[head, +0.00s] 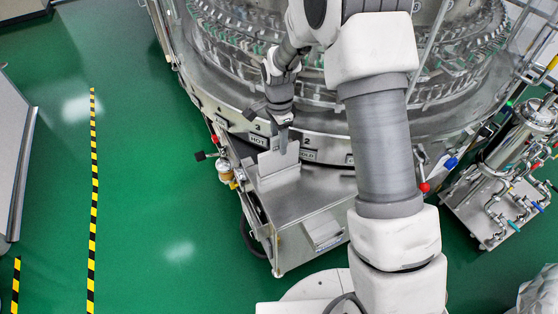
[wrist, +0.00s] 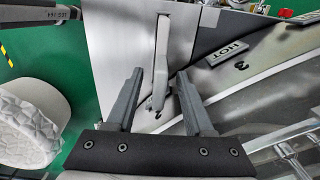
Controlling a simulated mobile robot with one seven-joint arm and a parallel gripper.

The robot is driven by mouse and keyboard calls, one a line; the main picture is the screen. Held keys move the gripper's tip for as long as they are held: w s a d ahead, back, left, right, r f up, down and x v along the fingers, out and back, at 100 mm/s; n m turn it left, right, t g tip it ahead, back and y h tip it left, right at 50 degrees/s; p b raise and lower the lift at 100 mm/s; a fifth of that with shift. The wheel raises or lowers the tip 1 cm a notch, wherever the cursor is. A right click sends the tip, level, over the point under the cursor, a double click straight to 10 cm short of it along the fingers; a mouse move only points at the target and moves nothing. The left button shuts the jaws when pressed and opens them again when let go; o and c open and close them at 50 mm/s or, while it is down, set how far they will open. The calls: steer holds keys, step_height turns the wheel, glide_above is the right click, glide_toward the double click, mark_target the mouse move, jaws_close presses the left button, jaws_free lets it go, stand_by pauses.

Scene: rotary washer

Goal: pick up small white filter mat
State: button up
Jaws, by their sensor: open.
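A thin pale plate (head: 278,160), which looks like the small white filter mat, stands upright on the steel box beside the washer in the head view. In the wrist view the mat (wrist: 162,50) shows nearly edge-on as a narrow light strip. My gripper (head: 283,150) points down at the top of the mat. In the wrist view my gripper (wrist: 160,75) is open, with one finger on each side of the strip. I cannot tell whether either finger touches it.
The steel box top (head: 305,196) is bare in front of the mat. The round washer (head: 230,117) curves close behind, with a HOT label (wrist: 228,53) near the right finger. A valve with a red knob (head: 425,187) sits to the right. Green floor (head: 150,200) is open at left.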

mark_target(279, 157)
step_height(279, 157, down, 4)
steer(key=shift+r+b, duration=0.2)
steer(key=shift+b, duration=0.1)
jaws_close()
stand_by(1.2)
